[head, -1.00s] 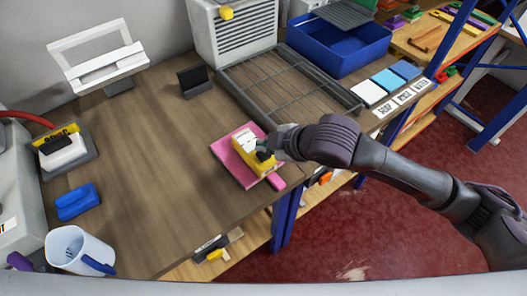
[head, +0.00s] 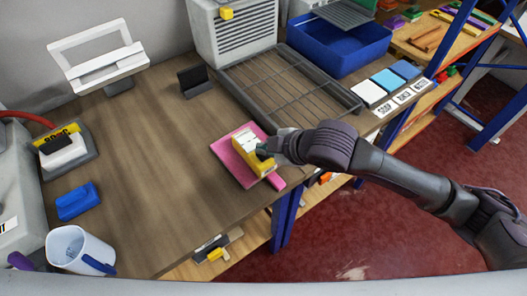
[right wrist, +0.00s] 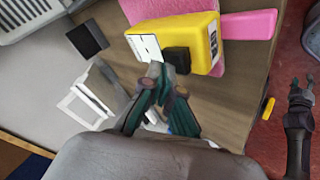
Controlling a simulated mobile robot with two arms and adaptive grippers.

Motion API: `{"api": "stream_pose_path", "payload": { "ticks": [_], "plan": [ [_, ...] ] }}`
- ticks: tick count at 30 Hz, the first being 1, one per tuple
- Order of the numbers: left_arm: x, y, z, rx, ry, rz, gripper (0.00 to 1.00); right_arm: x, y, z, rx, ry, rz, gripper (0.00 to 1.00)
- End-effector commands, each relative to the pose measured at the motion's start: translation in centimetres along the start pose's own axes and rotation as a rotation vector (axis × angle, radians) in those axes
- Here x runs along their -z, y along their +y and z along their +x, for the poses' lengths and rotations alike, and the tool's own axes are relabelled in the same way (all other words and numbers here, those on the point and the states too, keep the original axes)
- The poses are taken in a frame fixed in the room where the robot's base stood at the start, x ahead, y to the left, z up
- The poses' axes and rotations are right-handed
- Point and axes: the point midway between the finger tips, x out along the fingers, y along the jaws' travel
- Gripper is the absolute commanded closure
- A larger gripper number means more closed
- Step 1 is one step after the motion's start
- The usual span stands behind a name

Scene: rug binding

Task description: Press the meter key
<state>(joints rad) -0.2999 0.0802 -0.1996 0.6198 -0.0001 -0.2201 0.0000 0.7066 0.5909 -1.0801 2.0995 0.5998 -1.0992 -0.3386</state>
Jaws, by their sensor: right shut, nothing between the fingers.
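The yellow meter (head: 250,158) lies on a pink pad (head: 229,158) near the table's front edge. It has a white label face and a black key, which shows clearly in the right wrist view (right wrist: 177,59). My right gripper (head: 266,151) is shut and empty, with its tips at the meter's key side. In the right wrist view its fingertips (right wrist: 160,74) are beside the black key; I cannot tell whether they touch it. A second dark gripper, apparently my left (right wrist: 300,88), shows at the right edge of that view, too small to read its opening.
A dark wire rack (head: 290,85) and a blue bin (head: 340,45) stand behind the meter. A small black stand (head: 194,81), a blue block (head: 77,201) and a white mug (head: 78,250) are on the table.

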Motion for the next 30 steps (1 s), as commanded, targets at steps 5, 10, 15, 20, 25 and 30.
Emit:
{"api": "stream_pose_path", "payload": {
  "ticks": [5, 10, 15, 20, 25, 30],
  "plan": [
    [0.01, 0.0, 0.05, 0.0, 0.0, 0.0, 0.6, -0.14, -0.14, 0.18, 0.0, 0.0, 0.0, 1.0],
    [0.01, 0.01, 0.09, 0.0, 0.0, 0.0, 0.6, -0.25, -0.26, 0.33, 0.001, 0.0, 0.0, 1.0],
    [0.01, 0.01, 0.13, 0.0, 0.0, 0.0, 0.6, -0.37, -0.38, 0.49, 0.001, -0.001, 0.0, 1.0],
    [0.02, 0.02, 0.13, 0.0, 0.001, 0.0, 0.6, -0.4, -0.41, 0.52, 0.002, -0.001, 0.0, 1.0],
    [0.03, 0.02, 0.09, 0.0, 0.001, 0.001, 0.6, -0.4, -0.4, 0.5, 0.002, -0.002, 0.001, 1.0],
    [0.08, 0.02, -0.54, 0.0, 0.001, 0.001, 0.6, -0.14, -0.12, 0.12, 0.002, -0.002, 0.001, 1.0]
  ]
}}
